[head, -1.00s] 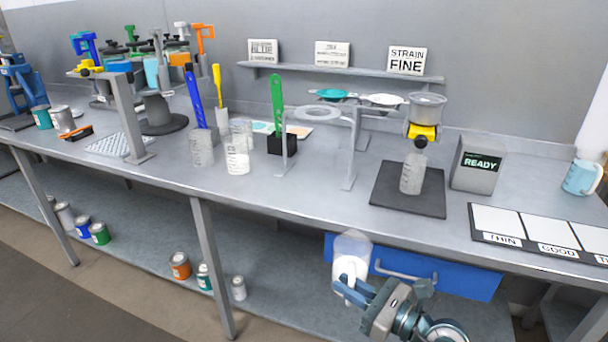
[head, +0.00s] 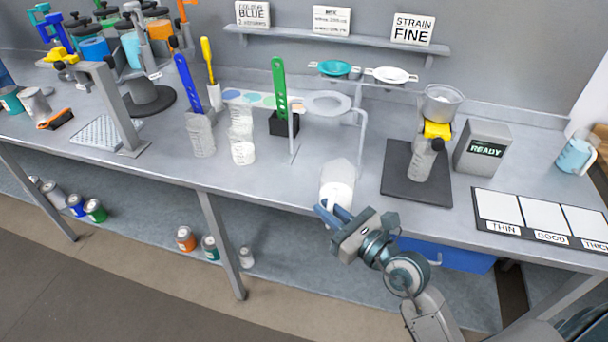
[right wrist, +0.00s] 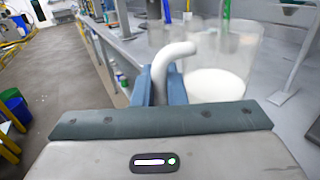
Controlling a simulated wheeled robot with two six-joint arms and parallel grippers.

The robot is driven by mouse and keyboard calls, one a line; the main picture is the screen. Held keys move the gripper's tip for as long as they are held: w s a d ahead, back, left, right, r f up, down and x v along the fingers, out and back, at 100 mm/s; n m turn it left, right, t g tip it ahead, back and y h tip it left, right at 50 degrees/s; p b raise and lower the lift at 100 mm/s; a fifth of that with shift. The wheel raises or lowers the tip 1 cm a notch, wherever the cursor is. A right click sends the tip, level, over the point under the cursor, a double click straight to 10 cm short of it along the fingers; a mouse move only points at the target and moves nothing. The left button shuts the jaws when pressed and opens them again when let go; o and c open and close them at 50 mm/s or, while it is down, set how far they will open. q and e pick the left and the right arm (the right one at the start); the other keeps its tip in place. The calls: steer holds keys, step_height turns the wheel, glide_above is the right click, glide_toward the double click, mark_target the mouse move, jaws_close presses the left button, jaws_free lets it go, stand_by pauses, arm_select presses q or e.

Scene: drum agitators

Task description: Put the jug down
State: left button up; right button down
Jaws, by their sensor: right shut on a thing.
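The jug (head: 338,180) is a clear vessel with white liquid in its lower part. In the head view it is upright at the front edge of the bench (head: 285,188), left of the dark mat. I cannot tell if its base touches the bench top. My right gripper (head: 332,213) is shut on the jug's handle. In the right wrist view the pale curved handle (right wrist: 165,65) sits between the blue fingers (right wrist: 162,88), with the jug (right wrist: 218,75) to its right. My left gripper is not in view.
A ring stand (head: 328,103) stands behind the jug. Beakers (head: 243,152) and a green tool in a black block (head: 283,123) are to the left. Bench around the jug is fairly clear.

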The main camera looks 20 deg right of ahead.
steer(key=w+f, duration=0.1)
steer(key=w, duration=0.3)
steer(key=w+f+p, duration=0.1)
steer(key=w, duration=0.4)
steer(key=w+f, duration=0.2)
steer(key=w, duration=0.3)
steer(key=shift+s+f, duration=0.1)
steer(key=shift+f, duration=0.25)
steer(key=shift+f, duration=0.2)
steer(key=c, duration=1.6)
jaws_free()
steer(key=shift+c, duration=0.2)
steer(key=shift+o, duration=0.8)
steer(key=shift+r, duration=0.1)
